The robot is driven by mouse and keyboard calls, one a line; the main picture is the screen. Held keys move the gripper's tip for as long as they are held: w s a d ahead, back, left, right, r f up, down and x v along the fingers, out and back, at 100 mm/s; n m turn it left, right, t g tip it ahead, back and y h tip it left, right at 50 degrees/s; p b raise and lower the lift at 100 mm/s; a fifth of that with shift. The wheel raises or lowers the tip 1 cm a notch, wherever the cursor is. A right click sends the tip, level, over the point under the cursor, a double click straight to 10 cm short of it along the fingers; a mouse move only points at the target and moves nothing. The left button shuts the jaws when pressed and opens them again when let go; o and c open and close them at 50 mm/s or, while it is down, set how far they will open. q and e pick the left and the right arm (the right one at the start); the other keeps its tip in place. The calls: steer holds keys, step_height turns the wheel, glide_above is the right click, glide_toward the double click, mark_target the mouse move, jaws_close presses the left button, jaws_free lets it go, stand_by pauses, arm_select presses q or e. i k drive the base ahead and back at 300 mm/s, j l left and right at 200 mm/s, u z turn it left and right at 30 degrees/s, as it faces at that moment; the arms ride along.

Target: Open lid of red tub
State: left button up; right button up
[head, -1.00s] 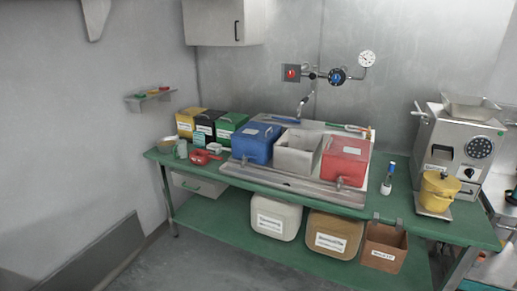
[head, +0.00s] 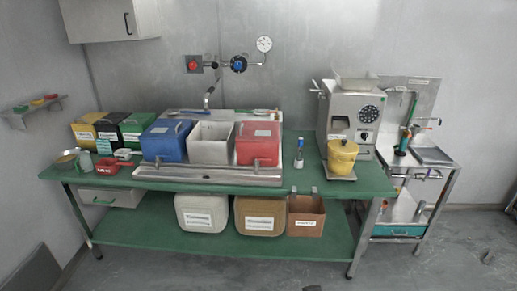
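The red tub (head: 258,149) stands on the metal tray on the green table, at the right end of a row of three tubs. Its red lid (head: 258,130) lies on top and looks shut. The open grey tub (head: 211,148) stands directly to its left, and the blue tub (head: 166,146) with its blue lid is further left. Neither of my grippers shows in the head view.
The green table (head: 230,185) holds a small bottle (head: 299,154), a yellow pot (head: 342,156) and the grinder (head: 352,112) to the right. Yellow, black and green boxes (head: 108,130) stand left. Bins (head: 202,213) sit on the lower shelf. Floor in front is clear.

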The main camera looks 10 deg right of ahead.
mark_target(267, 131)
steer(key=i+j+z, duration=0.1)
steer(key=i+j, duration=0.5)
steer(key=j, duration=0.2)
steer(key=i+j+z, duration=0.15)
steer(key=i+j, duration=0.15)
steer(key=j, duration=0.1)
